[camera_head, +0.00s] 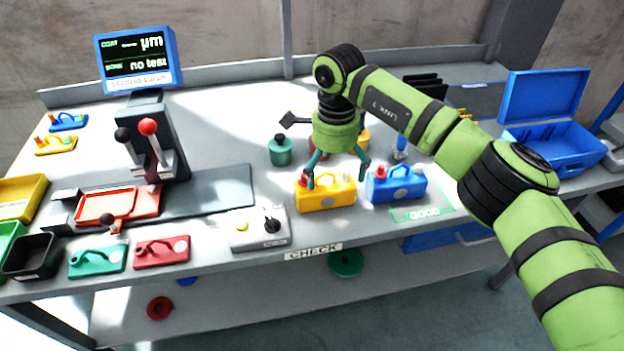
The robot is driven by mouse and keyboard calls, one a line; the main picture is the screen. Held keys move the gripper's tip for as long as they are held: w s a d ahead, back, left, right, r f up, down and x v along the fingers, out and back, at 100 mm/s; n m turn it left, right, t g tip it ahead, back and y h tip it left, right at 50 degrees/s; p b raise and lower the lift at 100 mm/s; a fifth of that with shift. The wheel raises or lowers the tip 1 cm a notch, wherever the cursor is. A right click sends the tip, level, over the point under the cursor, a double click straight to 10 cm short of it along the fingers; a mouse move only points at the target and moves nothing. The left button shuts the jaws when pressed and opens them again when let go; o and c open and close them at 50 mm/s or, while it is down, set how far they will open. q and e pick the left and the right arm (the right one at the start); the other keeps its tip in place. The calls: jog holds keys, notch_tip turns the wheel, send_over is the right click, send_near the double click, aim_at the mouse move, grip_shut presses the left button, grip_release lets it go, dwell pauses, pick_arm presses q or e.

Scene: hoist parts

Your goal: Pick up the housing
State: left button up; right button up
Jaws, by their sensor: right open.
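Two box-shaped parts that look like housings sit near the front edge of the table. One is a yellow housing (326,197) with a grey round spot and small red knobs on top. The other is a blue housing (398,188) to its right, with a similar grey spot and a handle. My right gripper (337,177) is open and points down just above and behind the yellow housing, with nothing seen between its fingers. I cannot tell whether a fingertip touches the yellow housing. Parts behind the gripper, red and yellow, are partly hidden. My left gripper is not in view.
A grey box with a black knob (260,229) stands left of the yellow housing. A green pot (281,151) stands behind it. Green (97,260) and red (161,252) flat parts lie front left. A lever stand with a screen (138,60) rises at left. An open blue toolbox (556,145) is at right.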

aim_at(337, 186)
jog(key=shift+d+f, duration=0.1)
jog(key=shift+f, duration=0.45)
jog(key=f+p, duration=0.1)
jog(key=f, duration=0.1)
jog(key=d+f+p, duration=0.1)
jog(key=f, duration=0.1)
jog(key=shift+f, duration=0.75)
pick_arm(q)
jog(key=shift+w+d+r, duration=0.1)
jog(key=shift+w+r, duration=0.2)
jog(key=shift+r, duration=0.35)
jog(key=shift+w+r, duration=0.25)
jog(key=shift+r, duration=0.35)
pick_arm(e)
jog(key=shift+a, duration=0.1)
jog(key=c, duration=1.6)
